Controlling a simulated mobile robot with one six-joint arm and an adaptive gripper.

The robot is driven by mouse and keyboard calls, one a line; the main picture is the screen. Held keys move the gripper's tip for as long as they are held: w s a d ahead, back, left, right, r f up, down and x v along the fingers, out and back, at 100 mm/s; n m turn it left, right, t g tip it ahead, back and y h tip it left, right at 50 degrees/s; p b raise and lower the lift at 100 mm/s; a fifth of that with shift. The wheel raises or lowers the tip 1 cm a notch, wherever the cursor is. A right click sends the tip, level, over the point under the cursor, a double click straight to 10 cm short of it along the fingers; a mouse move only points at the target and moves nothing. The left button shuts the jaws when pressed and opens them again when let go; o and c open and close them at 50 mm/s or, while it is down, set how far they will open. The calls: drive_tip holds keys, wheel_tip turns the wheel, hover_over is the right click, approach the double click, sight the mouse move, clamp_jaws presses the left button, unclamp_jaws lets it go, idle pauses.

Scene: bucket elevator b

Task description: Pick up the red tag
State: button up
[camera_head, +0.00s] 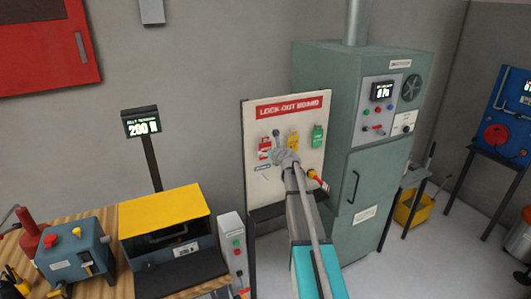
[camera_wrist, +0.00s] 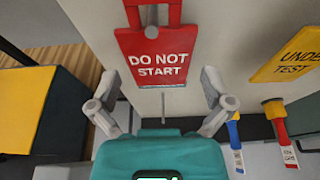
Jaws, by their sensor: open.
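The red tag (camera_wrist: 158,57) reads "DO NOT START" in the wrist view and hangs at the top middle. In the head view the red tag (camera_head: 264,148) is at the left of the lock-out board (camera_head: 290,104). My gripper (camera_wrist: 160,88) is open, its two fingers spread to either side of the tag's lower part. Nothing is held between them. I cannot tell how far the fingertips are from the board. In the head view my gripper (camera_head: 286,157) is in front of the board, just right of the red tag and below the yellow one.
A yellow tag (camera_wrist: 290,52) reading "UNDER TEST" hangs to the right; a green tag (camera_head: 318,136) is further right. Red-and-yellow (camera_wrist: 280,125) and blue (camera_wrist: 235,140) handled items are lower right. A green cabinet (camera_head: 355,150) stands right of the board, a yellow-lidded box (camera_head: 163,220) left.

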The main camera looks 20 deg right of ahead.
drive_tip(key=shift+x, duration=1.25)
drive_tip(key=shift+a, duration=0.1)
drive_tip(key=c, duration=0.8)
drive_tip(key=shift+r, duration=0.1)
